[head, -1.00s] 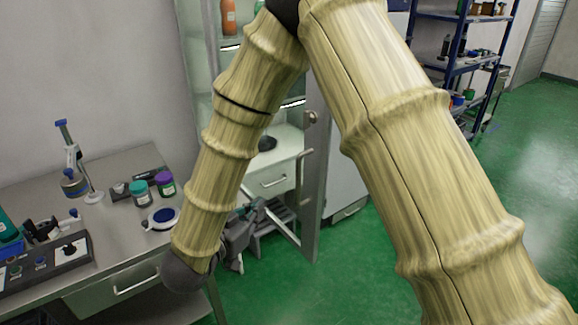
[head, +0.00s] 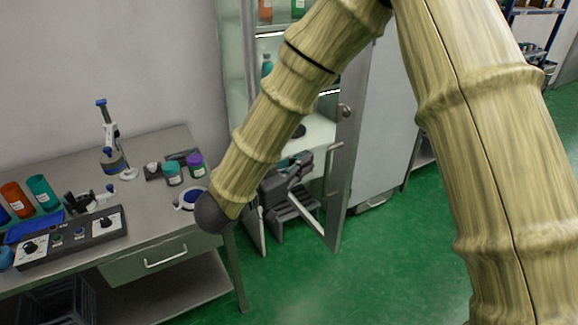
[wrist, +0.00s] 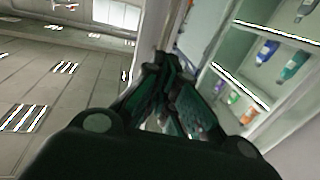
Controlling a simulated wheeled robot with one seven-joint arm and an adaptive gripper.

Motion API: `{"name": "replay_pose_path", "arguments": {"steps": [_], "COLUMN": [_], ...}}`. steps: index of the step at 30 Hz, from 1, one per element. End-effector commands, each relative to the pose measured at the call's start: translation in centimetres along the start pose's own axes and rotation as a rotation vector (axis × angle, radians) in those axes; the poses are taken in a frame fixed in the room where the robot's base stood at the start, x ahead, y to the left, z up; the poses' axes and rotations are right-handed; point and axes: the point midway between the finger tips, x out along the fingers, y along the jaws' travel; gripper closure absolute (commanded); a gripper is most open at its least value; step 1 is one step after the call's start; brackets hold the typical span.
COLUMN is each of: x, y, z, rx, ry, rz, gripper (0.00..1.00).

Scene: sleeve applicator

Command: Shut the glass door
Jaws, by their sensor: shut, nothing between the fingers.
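The glass door (head: 349,150) of the tall cabinet stands open, its grey upright frame swung out from the cabinet, with a round knob (head: 345,110) on it. A pale lower rail (head: 308,217) slants back toward the cabinet. My gripper (head: 301,164) is shut and empty, left of that upright frame. The head view does not settle whether it touches the door. In the wrist view the shut fingers (wrist: 172,68) overlap a pale upright edge, with cabinet shelves to the right. My forearm hides part of the cabinet and the door's upper part.
A workbench (head: 150,215) stands at the left with jars, a pipette stand (head: 112,150) and a control box (head: 75,240), close to my wrist. The cabinet shelves (wrist: 265,65) hold several bottles. Green floor (head: 390,270) is clear in front of the door. A blue rack stands far right.

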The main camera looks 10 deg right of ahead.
Motion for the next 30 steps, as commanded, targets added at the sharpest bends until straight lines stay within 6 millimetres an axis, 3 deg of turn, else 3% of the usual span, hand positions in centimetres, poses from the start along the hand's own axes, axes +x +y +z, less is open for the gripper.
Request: {"name": "replay_pose_path", "arguments": {"steps": [6,12,30], "x": [3.3,4.9,5.4], "y": [0.1,0.0,0.0], "z": [-0.2,-0.1,0.0], "rx": [0.000,0.000,0.000], "ry": [-0.002,-0.001,0.000], "rz": [0.002,0.001,-0.015], "gripper": [1.00,1.00,1.00]}}
